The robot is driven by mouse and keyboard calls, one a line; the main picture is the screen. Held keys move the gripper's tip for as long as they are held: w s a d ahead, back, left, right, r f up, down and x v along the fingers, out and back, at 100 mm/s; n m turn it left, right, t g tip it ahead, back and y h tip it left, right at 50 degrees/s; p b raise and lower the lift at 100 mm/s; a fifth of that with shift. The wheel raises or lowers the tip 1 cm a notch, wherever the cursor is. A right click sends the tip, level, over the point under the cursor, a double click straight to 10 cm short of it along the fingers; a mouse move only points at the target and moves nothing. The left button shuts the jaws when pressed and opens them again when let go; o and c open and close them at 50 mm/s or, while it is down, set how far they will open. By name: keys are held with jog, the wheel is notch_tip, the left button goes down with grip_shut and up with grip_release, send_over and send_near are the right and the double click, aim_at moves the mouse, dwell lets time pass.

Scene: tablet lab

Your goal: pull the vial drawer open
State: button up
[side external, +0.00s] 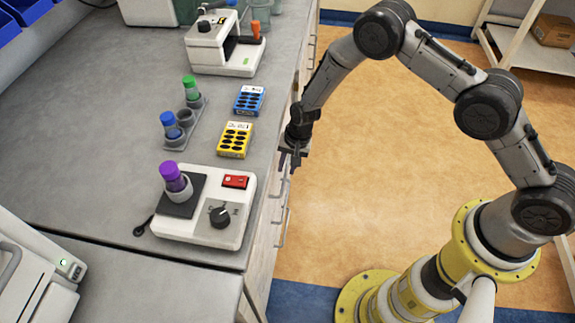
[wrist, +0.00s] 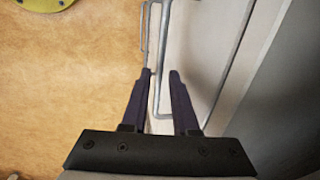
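The cabinet under the bench has a pale front with several metal bar handles, and its drawers look shut. I cannot tell by any label which one is the vial drawer. My gripper (side external: 293,160) is at the cabinet front, just beyond the bench edge, pointing down. In the wrist view my gripper (wrist: 160,74) has its two dark fingers apart. A thin metal handle (wrist: 163,40) runs between the fingertips, with a gap showing on at least the right side. Whether the left finger touches it is unclear. In the side view the handle at the gripper is mostly hidden.
More handles (side external: 284,228) line the cabinet front nearer the camera. On the bench (side external: 105,110) stand a white device (side external: 207,232) with a purple-capped vial (side external: 173,178), a yellow box (side external: 235,139), a blue box (side external: 249,100) and a vial rack (side external: 184,130). The floor (side external: 335,210) beside the cabinet is clear.

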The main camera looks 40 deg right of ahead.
grip_shut()
dwell(1.1)
